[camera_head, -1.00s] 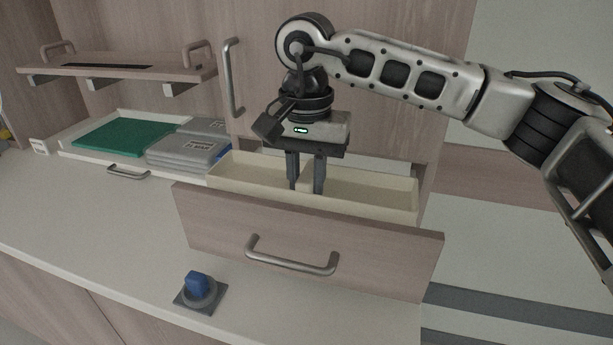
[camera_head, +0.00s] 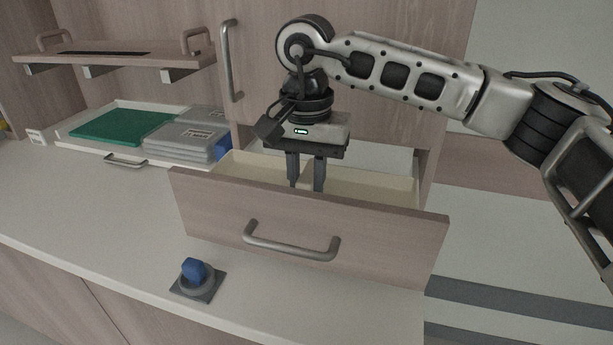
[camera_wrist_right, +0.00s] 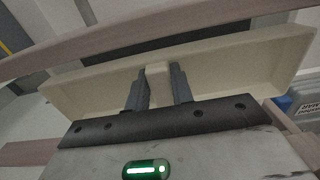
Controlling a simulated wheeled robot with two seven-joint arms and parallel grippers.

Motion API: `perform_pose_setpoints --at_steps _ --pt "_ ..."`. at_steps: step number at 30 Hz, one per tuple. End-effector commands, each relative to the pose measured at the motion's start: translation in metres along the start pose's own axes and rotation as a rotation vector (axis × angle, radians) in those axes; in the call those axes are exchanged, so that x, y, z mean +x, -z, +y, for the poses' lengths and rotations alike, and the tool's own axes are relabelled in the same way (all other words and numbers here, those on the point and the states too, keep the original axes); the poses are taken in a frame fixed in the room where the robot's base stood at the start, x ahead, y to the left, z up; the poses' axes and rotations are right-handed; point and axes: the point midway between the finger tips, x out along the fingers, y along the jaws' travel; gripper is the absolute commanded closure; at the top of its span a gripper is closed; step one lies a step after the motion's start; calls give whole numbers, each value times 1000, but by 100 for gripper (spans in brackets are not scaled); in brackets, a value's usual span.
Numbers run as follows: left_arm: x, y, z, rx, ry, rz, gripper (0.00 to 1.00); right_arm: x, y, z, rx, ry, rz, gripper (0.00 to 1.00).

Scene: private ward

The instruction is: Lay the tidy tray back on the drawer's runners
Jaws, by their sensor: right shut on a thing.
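The tidy tray (camera_head: 245,168) is a long cream tray with a raised divider across its middle. It lies low inside the open drawer, its near side hidden behind the wooden drawer front (camera_head: 310,222). My right gripper (camera_head: 306,185) points down into the drawer and is shut on the tray's middle divider. In the right wrist view the divider (camera_wrist_right: 158,76) stands between the two fingers, and the tray (camera_wrist_right: 235,65) spreads out on both sides. The runners are hidden, so I cannot tell whether the tray touches them. My left gripper is not in view.
A blue knob on a grey base (camera_head: 196,275) stands on the counter in front of the drawer. Grey boxes (camera_head: 190,142) and a green folder (camera_head: 122,127) lie on a white pull-out tray at left, below a wooden shelf (camera_head: 110,56).

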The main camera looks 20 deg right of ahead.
Motion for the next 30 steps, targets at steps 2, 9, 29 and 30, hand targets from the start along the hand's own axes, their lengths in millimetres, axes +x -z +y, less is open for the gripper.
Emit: perform_pose_setpoints --at_steps 2,9,29,30 --pt "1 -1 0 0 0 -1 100 0 0 0 0 1 1 100" --pt "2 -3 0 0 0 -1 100 3 0 0 0 1 0 100" --pt "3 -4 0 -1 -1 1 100 7 0 0 0 0 0 51" --pt "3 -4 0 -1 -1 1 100 7 0 0 0 0 0 51"
